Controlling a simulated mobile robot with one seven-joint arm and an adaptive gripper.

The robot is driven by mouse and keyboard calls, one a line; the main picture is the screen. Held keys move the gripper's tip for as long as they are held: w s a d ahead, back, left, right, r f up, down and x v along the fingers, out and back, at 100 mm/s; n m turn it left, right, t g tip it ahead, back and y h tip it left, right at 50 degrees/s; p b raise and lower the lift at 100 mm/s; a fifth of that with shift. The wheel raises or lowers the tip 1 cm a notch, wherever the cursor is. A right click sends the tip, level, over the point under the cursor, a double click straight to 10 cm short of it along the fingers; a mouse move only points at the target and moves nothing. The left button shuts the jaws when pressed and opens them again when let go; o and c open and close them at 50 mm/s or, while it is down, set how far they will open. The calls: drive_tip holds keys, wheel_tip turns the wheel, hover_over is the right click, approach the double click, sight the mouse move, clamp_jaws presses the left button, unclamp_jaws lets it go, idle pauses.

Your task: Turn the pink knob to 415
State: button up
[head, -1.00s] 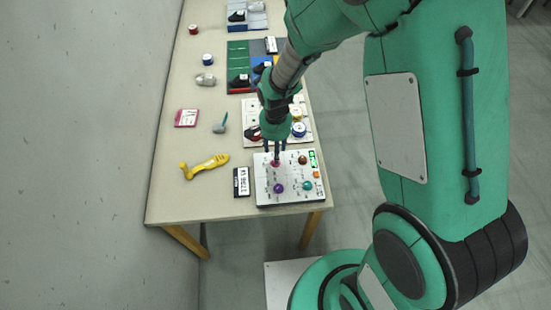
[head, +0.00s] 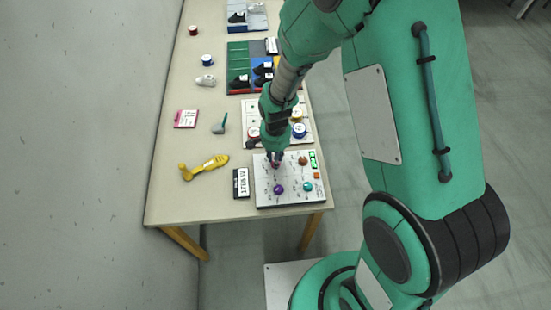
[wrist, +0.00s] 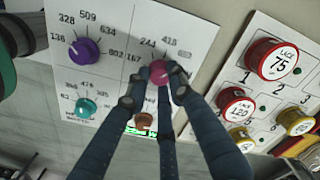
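The pink knob (wrist: 159,66) is on the white panel (head: 262,196), near the panel's far left in the head view. My gripper (head: 275,159) points down at it. In the wrist view my gripper (wrist: 160,80) has its dark fingers closed in around the knob, with fingertips at its sides and near edge. They appear to touch it. Printed numbers stand beyond the knob, one looking like 244 and another like 418. The fingers cover part of the knob and its scale, and I cannot read its pointer.
The panel also carries a purple knob (wrist: 84,50), a teal knob (wrist: 86,107), a brown knob (head: 303,161) and a green display (head: 313,160). A lace board with red and yellow spools (wrist: 271,60) lies close beside it. A yellow tool (head: 205,167) lies left.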

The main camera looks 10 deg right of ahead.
clamp_jaws()
drive_tip(key=shift+n, duration=0.3)
drive_tip(key=shift+r+n+p, duration=0.1)
drive_tip(key=shift+n+p, duration=0.3)
drive_tip(key=shift+n, duration=0.8)
drive_tip(key=n+p, duration=0.1)
drive_tip(key=n, duration=0.3)
drive_tip(key=shift+n, duration=0.4)
drive_tip(key=o, duration=0.9)
unclamp_jaws()
drive_tip(key=shift+c, duration=0.2)
drive_tip(key=shift+r, duration=0.1)
